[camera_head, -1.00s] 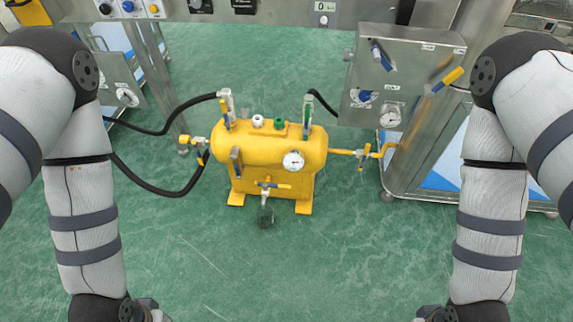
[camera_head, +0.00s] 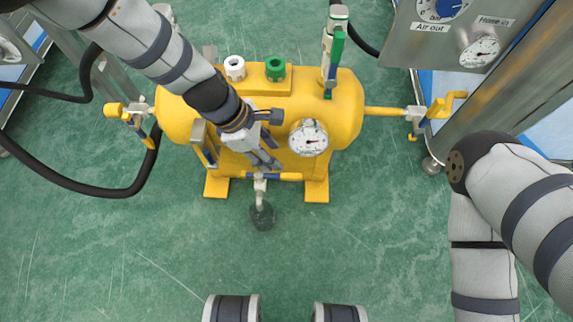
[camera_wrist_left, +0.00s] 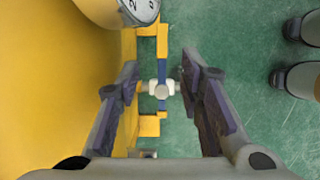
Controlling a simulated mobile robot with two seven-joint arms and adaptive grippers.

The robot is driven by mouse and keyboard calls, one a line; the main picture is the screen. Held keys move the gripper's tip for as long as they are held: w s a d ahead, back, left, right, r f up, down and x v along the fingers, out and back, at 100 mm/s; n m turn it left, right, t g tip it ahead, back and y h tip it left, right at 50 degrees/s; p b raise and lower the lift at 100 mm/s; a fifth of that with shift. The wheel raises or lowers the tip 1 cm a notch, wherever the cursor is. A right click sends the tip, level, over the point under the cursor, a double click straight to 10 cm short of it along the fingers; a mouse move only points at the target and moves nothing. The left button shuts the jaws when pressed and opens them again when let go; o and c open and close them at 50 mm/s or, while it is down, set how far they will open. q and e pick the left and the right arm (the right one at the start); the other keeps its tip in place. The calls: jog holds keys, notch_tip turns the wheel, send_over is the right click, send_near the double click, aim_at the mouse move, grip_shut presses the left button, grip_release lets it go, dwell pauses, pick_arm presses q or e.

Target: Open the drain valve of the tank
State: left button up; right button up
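The yellow tank (camera_head: 345,112) stands on the green floor. Its drain valve (camera_head: 260,182) is low at the front, with a bar handle lying crosswise and an outlet pointing down toward a dark round spot. In the left wrist view the valve's pale body and blue handle (camera_wrist_left: 161,70) show between my fingers. My left gripper (camera_head: 269,163) reaches down in front of the tank. It is open, its two fingers (camera_wrist_left: 160,85) apart on either side of the valve; I cannot tell whether they touch it. My right gripper is out of view; only the right arm shows.
A gauge (camera_head: 308,138) is on the tank front, close right of my left gripper. White (camera_head: 235,68) and green (camera_head: 275,69) caps top the tank. A black hose (camera_head: 85,188) curves at left. A steel cabinet (camera_head: 450,35) stands at right.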

aim_at(290, 176)
pick_arm(q)
jog(key=b+x, duration=0.4)
jog(key=x, duration=0.7)
jog(key=shift+s+a+f, duration=0.1)
jog(key=shift+s, duration=0.05)
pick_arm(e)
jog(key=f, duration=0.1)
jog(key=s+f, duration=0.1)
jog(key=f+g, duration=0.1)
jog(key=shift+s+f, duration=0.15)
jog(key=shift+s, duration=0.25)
pick_arm(q)
grip_shut()
